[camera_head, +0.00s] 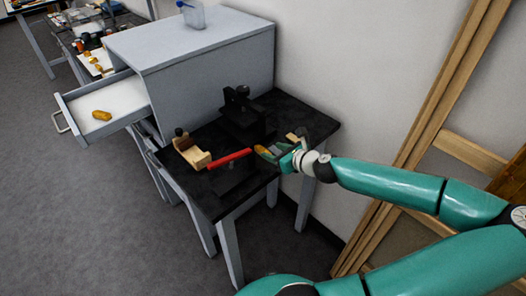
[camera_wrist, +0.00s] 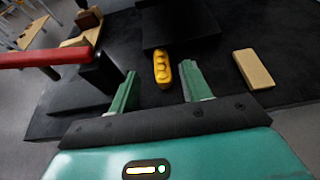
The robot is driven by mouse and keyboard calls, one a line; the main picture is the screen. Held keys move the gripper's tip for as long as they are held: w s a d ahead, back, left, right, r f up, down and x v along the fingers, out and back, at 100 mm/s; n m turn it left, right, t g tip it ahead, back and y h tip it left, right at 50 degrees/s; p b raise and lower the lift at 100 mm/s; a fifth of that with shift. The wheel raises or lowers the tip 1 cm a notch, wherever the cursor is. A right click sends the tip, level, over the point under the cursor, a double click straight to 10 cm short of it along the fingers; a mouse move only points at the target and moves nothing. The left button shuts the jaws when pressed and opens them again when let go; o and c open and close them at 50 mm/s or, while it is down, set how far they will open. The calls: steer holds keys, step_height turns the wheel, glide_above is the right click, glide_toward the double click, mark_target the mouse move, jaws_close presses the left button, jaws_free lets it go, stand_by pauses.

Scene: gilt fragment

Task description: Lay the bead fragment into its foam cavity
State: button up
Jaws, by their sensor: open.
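The bead fragment (camera_wrist: 162,67) is a small golden piece with rounded bumps, lying on the black tabletop. It shows in the wrist view between and just beyond my fingertips, and as an orange bit (camera_head: 261,149) in the head view. My gripper (camera_wrist: 159,73) is open, low over the table, with a green finger on either side of the fragment's near end; I cannot tell whether either touches it. White foam (camera_head: 122,98) lines the open drawer (camera_head: 75,121) at the left. Another golden piece (camera_head: 102,115) lies there. No empty cavity can be made out.
On the black table (camera_head: 215,203) are a red bar (camera_head: 230,158), a wooden holder (camera_head: 190,150), a black stand (camera_head: 240,112) and a tan block (camera_wrist: 253,69). The grey cabinet (camera_head: 205,70) stands behind. Wooden boards lean at the right.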

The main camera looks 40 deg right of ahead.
mark_target(261, 147)
steer(key=shift+x, duration=2.55)
steer(key=shift+s+f, duration=0.1)
steer(key=shift+f, duration=0.1)
jaws_close()
steer(key=shift+r, duration=0.25)
